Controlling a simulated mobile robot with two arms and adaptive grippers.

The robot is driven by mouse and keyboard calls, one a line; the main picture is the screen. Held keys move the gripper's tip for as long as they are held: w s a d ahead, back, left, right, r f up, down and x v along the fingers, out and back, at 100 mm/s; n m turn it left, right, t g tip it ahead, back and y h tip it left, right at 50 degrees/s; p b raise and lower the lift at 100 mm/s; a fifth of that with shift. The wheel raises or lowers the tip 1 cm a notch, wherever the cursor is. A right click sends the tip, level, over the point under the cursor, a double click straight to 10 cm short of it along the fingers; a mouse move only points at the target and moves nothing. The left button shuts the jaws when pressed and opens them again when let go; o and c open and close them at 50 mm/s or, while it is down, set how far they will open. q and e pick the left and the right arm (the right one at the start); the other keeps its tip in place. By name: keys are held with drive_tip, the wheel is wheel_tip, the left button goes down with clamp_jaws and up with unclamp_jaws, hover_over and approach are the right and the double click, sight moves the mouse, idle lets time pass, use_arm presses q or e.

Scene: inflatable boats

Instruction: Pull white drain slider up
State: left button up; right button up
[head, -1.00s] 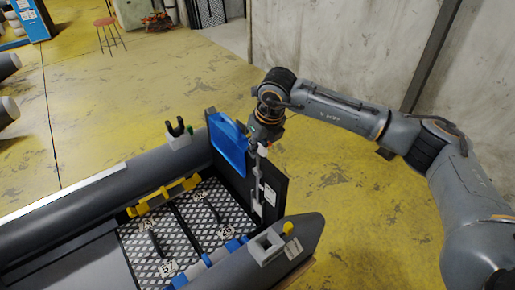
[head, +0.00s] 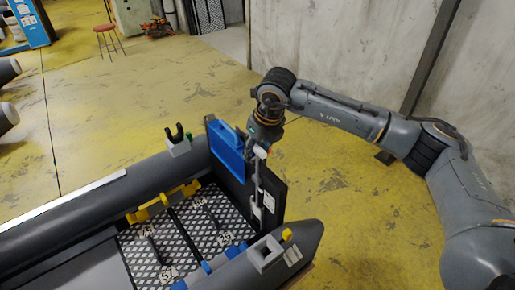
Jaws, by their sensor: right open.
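The grey inflatable boat (head: 100,205) has a dark upright transom board (head: 275,192) at its right end. A narrow pale vertical strip, which looks like the white drain slider (head: 257,195), runs down the board's inner face. My right gripper (head: 257,160) points down from above at the strip's upper part, close against the board. It is open, but its fingers are small and partly merge with the strip, so I cannot tell whether they touch it. My left gripper is not in view.
A blue panel (head: 225,150) sits on the board just left of my gripper. A square grey fitting (head: 264,252) is on the near tube and a dark forked holder (head: 176,135) on the far tube. Yellow floor to the right is clear.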

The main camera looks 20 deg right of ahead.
drive_tip(key=shift+r+p, duration=1.4)
drive_tip(key=shift+r, duration=2.1)
drive_tip(key=shift+f, duration=0.1)
